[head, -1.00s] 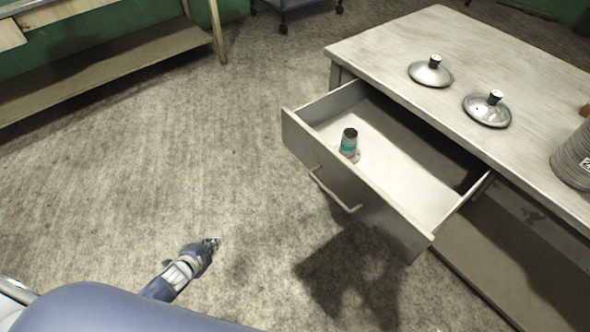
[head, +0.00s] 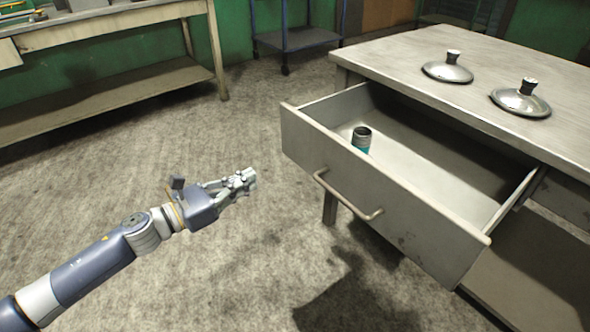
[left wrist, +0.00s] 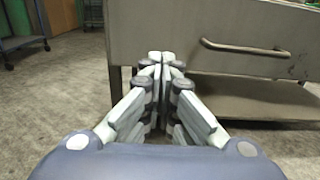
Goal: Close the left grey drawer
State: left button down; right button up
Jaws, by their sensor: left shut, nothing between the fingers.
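The grey drawer (head: 380,190) stands pulled out from the grey table (head: 400,50). Its front has a curved bar handle (head: 345,196). A small teal and dark container (head: 362,140) stands inside it. My left gripper (head: 248,180) is shut and empty, in front and to the left of the drawer, apart from it in the head view. In the left wrist view the gripper's fingertips (left wrist: 161,58) overlap the left part of the drawer front (left wrist: 200,25), with the handle (left wrist: 245,48) to their right; I cannot tell contact there. My right gripper is not in view.
Two metal lids with knobs (head: 447,70) (head: 521,99) lie on the tabletop. A lower shelf (head: 530,260) sits under the table. A workbench (head: 110,70) stands at the left and a blue trolley (head: 300,38) at the back. The floor around the gripper is clear.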

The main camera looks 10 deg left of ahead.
aim_at(305, 153)
pick_arm(q)
jog(key=x, duration=1.4)
jog(key=shift+d+p, duration=0.1)
jog(key=shift+p, duration=0.25)
